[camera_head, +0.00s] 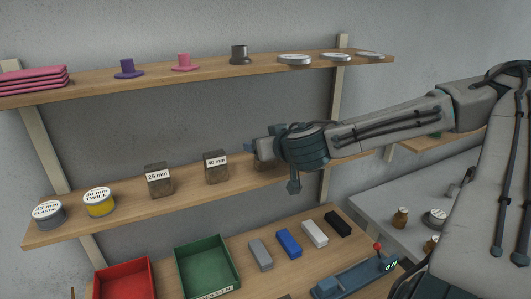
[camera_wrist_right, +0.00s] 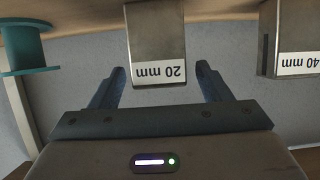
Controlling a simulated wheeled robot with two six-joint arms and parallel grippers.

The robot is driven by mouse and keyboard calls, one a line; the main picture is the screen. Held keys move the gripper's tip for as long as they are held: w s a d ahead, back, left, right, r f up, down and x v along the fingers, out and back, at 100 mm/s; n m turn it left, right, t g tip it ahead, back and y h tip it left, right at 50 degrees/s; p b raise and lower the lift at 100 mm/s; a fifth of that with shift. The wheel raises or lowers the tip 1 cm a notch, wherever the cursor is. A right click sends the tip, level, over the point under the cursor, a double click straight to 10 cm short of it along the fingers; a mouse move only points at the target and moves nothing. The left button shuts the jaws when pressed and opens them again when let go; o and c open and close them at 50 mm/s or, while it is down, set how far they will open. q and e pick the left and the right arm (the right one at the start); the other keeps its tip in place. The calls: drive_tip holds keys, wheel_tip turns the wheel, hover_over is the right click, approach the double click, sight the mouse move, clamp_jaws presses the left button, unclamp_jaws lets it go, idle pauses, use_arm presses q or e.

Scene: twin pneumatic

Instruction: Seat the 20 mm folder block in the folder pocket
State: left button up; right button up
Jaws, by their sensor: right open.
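The 20 mm folder block (camera_wrist_right: 157,45) is a metal-grey block with a white "20 mm" label, upside down in the right wrist view. In the head view a brown part of it (camera_head: 264,163) shows on the middle shelf, mostly hidden by my right gripper (camera_head: 257,147). In the wrist view my right gripper (camera_wrist_right: 161,72) is open, with one finger on each side of the block and a gap on both sides. My left gripper is not in view. I cannot make out the folder pocket.
The 40 mm block (camera_head: 216,168) and 25 mm block (camera_head: 159,180) stand left along the middle shelf (camera_head: 130,207). The upper shelf (camera_head: 215,69) is above. Below are a red bin (camera_head: 124,277), a green bin (camera_head: 207,265) and a blue device (camera_head: 355,280) with a red-knobbed lever.

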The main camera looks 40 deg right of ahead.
drive_tip(key=shift+x, duration=1.2)
drive_tip(key=c, duration=1.2)
drive_tip(key=shift+r, duration=0.2)
